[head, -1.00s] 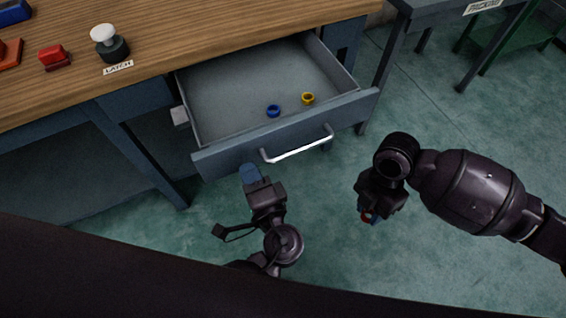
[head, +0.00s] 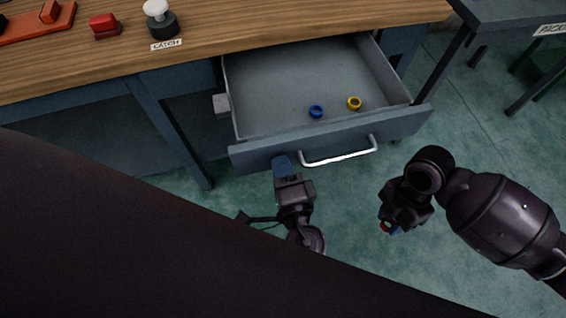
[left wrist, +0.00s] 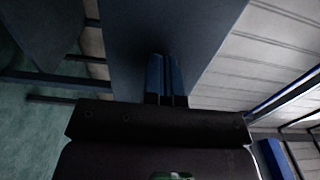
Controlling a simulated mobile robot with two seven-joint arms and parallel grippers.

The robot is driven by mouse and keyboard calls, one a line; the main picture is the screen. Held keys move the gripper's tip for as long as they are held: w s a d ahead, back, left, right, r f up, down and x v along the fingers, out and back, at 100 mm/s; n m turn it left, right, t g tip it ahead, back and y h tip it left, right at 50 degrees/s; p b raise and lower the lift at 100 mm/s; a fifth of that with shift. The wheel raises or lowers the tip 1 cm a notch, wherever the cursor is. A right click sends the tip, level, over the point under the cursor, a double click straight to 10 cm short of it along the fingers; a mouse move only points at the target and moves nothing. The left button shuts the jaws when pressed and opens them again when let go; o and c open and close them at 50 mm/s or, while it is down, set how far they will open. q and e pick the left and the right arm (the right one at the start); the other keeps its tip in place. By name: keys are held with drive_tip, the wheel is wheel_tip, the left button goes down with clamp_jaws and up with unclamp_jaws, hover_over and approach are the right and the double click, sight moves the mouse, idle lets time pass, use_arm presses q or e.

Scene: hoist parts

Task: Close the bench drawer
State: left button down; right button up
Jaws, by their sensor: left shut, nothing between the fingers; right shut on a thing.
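The bench drawer (head: 250,156) is pulled out, its grey inside open to view. A blue ring (head: 316,111) and a yellow ring (head: 354,103) lie in it. Its silver handle (head: 340,158) is on the front panel. My left gripper (head: 283,163) is shut and empty at the front panel, left of the handle. In the left wrist view its blue fingers (left wrist: 166,76) are together, pointing at the blue-grey panel (left wrist: 180,25); I cannot tell whether they touch. My right gripper (head: 388,228) is shut on a small red thing (head: 385,227), mostly hidden, right of and below the handle.
The wooden bench top (head: 220,25) holds a black and white knob part (head: 161,20) behind a LATCH label, a red block (head: 105,25) and an orange-red tray (head: 40,27). A grey table (head: 510,12) stands at the right. Green floor is clear beyond my right arm.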

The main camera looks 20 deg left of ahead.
sight(272, 91)
use_arm(q)
drive_tip(key=shift+w, duration=0.1)
